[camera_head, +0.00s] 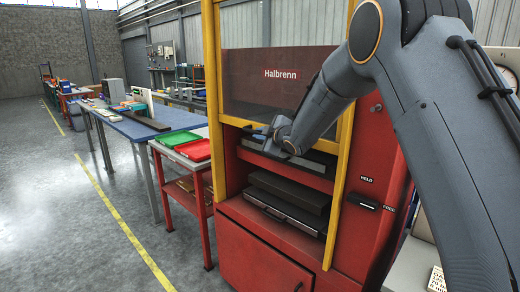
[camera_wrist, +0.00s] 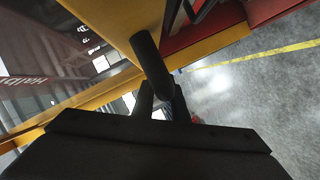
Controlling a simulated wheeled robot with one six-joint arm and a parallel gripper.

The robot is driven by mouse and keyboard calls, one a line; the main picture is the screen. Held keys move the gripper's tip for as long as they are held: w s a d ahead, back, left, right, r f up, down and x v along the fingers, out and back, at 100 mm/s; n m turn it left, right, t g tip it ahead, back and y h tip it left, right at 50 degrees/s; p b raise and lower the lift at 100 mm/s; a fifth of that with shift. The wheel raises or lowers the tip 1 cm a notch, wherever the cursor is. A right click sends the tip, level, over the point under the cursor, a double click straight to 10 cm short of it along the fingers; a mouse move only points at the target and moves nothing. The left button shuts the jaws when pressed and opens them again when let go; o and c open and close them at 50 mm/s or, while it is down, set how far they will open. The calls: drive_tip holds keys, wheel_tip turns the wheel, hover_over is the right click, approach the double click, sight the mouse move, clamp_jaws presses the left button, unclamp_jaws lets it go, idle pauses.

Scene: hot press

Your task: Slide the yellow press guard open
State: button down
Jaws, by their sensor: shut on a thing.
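The yellow press guard (camera_head: 235,121) has a see-through panel with a red "Halbrenn" label and a yellow lower bar. In the head view it covers the upper part of the red press's front, and the space below its bar is uncovered. My gripper (camera_head: 258,131) is at the lower bar. In the wrist view, my gripper (camera_wrist: 163,103) is shut on a dark round handle (camera_wrist: 148,55) that stands out from the yellow bar (camera_wrist: 108,22). In the head view my wrist hides most of the handle.
Dark press plates (camera_head: 288,192) show below the guard. A black lever (camera_head: 362,201) sits beside "HELD" and "FREE" labels at right. A red side table (camera_head: 178,160) with green and red trays stands left, near a blue-topped table (camera_head: 140,131). The floor at front left is clear.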

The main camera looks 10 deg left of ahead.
drive_tip(key=shift+r, duration=1.15)
drive_tip(key=c, duration=1.8)
unclamp_jaws()
drive_tip(key=shift+o, duration=0.2)
drive_tip(key=shift+s+d, duration=0.1)
drive_tip(key=b+v, duration=0.2)
drive_tip(key=v, duration=0.5)
drive_tip(key=shift+s+d, duration=0.2)
drive_tip(key=shift+s, duration=0.05)
drive_tip(key=shift+r, duration=0.1)
